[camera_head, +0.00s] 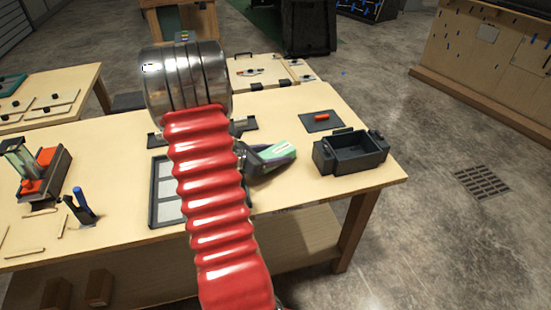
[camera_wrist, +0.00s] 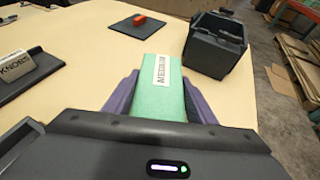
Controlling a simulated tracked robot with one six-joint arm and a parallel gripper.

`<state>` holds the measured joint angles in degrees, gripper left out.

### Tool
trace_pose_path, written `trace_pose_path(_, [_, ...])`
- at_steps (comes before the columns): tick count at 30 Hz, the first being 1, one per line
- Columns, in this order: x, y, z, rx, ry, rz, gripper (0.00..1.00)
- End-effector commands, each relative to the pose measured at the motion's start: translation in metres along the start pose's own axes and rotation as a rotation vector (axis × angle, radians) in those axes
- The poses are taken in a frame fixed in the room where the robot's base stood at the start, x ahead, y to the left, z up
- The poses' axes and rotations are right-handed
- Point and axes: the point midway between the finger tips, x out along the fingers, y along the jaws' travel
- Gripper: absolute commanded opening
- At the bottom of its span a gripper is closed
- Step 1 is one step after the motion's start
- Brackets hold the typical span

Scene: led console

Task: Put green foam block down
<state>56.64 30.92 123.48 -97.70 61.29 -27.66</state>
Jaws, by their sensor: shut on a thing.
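My gripper (camera_wrist: 160,102) is shut on the green foam block (camera_wrist: 162,93), one purple-lined finger on each side of it. The block carries a white label in the wrist view, and its rear end is hidden by the gripper body. In the head view the green block (camera_head: 277,151) shows in my gripper (camera_head: 272,154) over the right half of the wooden table (camera_head: 350,196), left of the dark open bin. I cannot tell whether the block touches the table.
The dark bin (camera_head: 350,160) stands near the table's right edge; it also shows in the wrist view (camera_wrist: 214,45). A dark mat with a red piece (camera_head: 321,117) lies behind it. A labelled dark plate (camera_wrist: 30,75) lies left of my gripper. Bare tabletop surrounds the block.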

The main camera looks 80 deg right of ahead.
Motion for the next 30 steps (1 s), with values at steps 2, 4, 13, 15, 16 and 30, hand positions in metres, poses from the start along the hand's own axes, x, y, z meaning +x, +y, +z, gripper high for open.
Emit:
trace_pose_path(2, [0.004,0.000,-0.009,-0.001,0.000,-0.002,0.30])
trace_pose_path(4, [0.006,0.000,-0.014,-0.001,0.000,-0.001,0.30])
trace_pose_path(13, [0.007,0.000,-0.015,0.002,0.000,-0.001,0.30])
trace_pose_path(15, [0.007,0.000,-0.016,0.001,0.000,-0.001,0.30])
trace_pose_path(16, [0.008,-0.001,-0.017,0.001,0.000,-0.001,0.30])
trace_pose_path(30, [0.008,-0.001,-0.017,0.002,0.000,-0.002,0.70])
